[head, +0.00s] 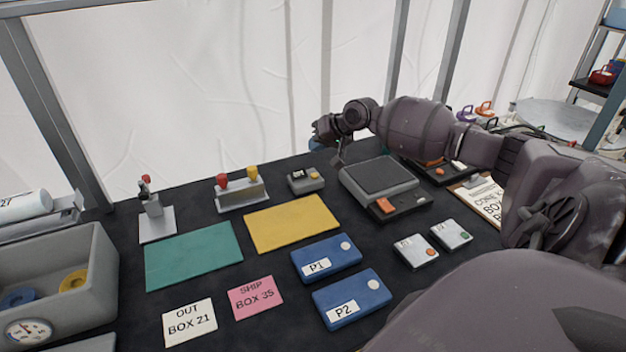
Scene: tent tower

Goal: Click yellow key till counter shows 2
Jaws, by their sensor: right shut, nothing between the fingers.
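A small grey counter box (306,183) stands at the back middle of the dark table. It has a dark display (297,173) on its left and a yellow key (314,175) on its right. The display's figure is too small to read. My right gripper (338,162) is shut and empty, pointing down just right of the counter box and behind the grey device. It looks apart from the yellow key. My left gripper is not in view.
A grey device with an orange key (386,206) stands close to the right of the counter. A stand with red and yellow knobs (240,195) is left of it. A yellow mat (291,222), a teal mat (193,255) and blue boxes (326,259) lie in front.

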